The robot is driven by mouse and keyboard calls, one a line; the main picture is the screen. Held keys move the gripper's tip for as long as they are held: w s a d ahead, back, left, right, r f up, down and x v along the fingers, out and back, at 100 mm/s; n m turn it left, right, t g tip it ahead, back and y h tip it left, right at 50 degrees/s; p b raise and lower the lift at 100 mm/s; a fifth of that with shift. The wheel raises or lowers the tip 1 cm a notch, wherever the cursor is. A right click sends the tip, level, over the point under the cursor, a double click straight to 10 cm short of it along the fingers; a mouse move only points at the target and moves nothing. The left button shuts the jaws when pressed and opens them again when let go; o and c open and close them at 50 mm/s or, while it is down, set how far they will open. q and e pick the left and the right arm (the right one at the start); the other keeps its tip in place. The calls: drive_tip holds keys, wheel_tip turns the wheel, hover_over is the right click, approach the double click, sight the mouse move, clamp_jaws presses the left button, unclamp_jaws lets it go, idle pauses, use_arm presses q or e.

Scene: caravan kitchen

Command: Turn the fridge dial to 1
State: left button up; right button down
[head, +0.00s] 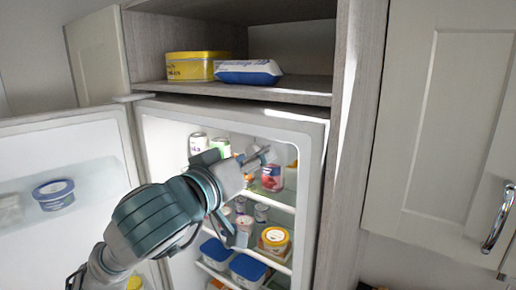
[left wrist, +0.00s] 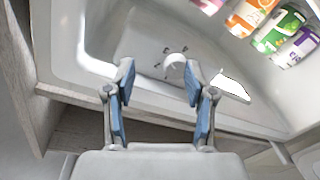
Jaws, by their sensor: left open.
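The fridge dial (left wrist: 174,66) is a small white round knob on a pale panel, with short dark marks around it, in the left wrist view. The numbers are too small to read. My left gripper (left wrist: 160,82) is open, with its two blue-padded fingers either side of the view's middle. The dial appears between the fingertips, closer to the right one; I cannot tell whether they touch. In the head view my left gripper (head: 262,158) reaches into the open fridge (head: 320,150) near its upper right inner wall. The dial is not clearly visible there. My right gripper is not in view.
The fridge door (head: 100,150) stands open at the left, with a blue tub (head: 54,194) on it. Cans (head: 198,143), jars and tubs (head: 275,240) fill the shelves near my arm. A yellow tin (head: 195,66) and a blue-white packet (head: 248,72) lie above.

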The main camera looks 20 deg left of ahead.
use_arm(q)
drive_tip(key=w+a, duration=0.2)
drive_tip(key=a, duration=0.1)
drive_tip(key=shift+w+a+f, duration=0.15)
drive_tip(key=shift+a, duration=0.05)
drive_tip(key=shift+d, duration=0.85)
drive_tip(key=c, duration=0.7)
drive_tip(key=shift+s+d, duration=0.2)
clamp_jaws()
drive_tip(key=shift+w+a, duration=0.1)
drive_tip(key=shift+a, duration=0.15)
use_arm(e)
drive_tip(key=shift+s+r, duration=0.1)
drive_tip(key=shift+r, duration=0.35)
